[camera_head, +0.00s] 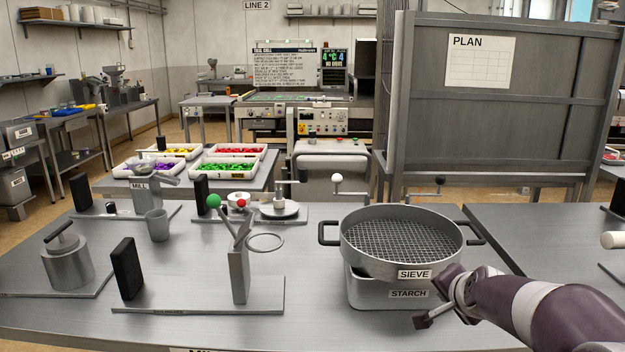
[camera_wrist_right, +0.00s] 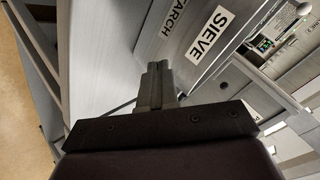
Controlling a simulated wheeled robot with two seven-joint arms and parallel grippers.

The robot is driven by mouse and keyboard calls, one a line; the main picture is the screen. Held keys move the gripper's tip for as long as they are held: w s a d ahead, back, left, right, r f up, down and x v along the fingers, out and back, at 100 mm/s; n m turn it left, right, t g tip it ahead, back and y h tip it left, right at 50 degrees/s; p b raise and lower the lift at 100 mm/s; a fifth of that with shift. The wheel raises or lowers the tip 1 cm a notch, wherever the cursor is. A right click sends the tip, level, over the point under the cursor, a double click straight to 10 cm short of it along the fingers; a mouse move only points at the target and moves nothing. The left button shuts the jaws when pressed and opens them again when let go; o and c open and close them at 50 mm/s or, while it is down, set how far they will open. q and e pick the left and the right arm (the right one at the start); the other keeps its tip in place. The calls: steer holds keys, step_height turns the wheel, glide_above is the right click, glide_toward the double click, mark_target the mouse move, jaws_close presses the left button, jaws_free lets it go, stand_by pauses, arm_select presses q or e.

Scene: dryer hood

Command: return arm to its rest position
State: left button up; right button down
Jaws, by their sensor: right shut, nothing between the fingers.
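My right arm comes in from the right in the head view. Its gripper (camera_head: 427,320) is low in front of the sieve and starch bin, near the table's front. In the right wrist view the two fingers of this gripper (camera_wrist_right: 158,68) are together with nothing between them. The round sieve (camera_head: 400,240) with mesh and side handles sits on the starch bin (camera_head: 370,294). The sieve label (camera_wrist_right: 209,37) shows beside the fingers in the wrist view. My left gripper is not in view.
A stand (camera_head: 238,275) with a ring and green and red balls is left of the sieve. A lidded metal pot (camera_head: 68,266) stands at far left, with a cup (camera_head: 157,225) behind. Trays of coloured pieces (camera_head: 226,165) lie further back. The table's front middle (camera_head: 310,320) is clear.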

steer(key=s+a+f+n+g, duration=0.25)
steer(key=s+f+n, duration=0.2)
steer(key=s, duration=0.25)
steer(key=s+a+f+n+g+y, duration=0.1)
steer(key=s+a+f+n+g, duration=0.15)
steer(key=s+f, duration=0.45)
steer(key=s+a+f+n+g, duration=0.2)
steer(key=s+f+n+g, duration=0.15)
steer(key=s, duration=0.45)
steer(key=s+f+b, duration=0.3)
steer(key=f+b, duration=0.8)
steer(key=f, duration=0.3)
step_height(320, 180, up, 26)
steer(key=p, duration=2.5)
steer(key=shift+s+a+n, duration=0.15)
steer(key=shift+a+n, duration=0.05)
steer(key=shift+n, duration=0.25)
steer(key=shift+g, duration=0.25)
